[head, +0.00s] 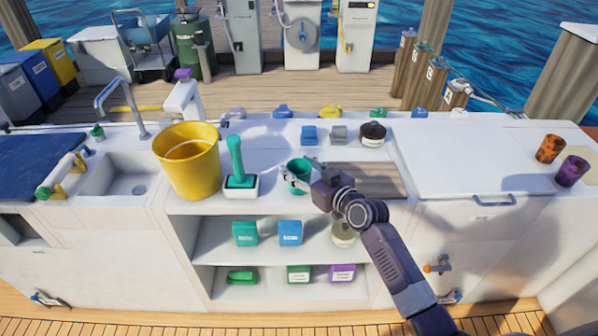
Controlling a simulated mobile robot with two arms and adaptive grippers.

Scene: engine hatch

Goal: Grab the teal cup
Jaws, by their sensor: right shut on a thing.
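The teal cup (299,173) is upright at the front edge of the white counter, right of a small white holder. My right gripper (298,176) reaches it from the right, with its fingers around the cup's side. It is shut on the cup, and the fingers hide part of its wall. I cannot tell whether the cup's base touches the counter. My left gripper is not in the head view.
A yellow bucket (188,170) and a teal-handled brush in a white holder (238,186) stand left of the cup. A brown board (376,180) lies behind my right arm. Orange (549,149) and purple (571,171) cups stand far right. Shelves below hold several boxes.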

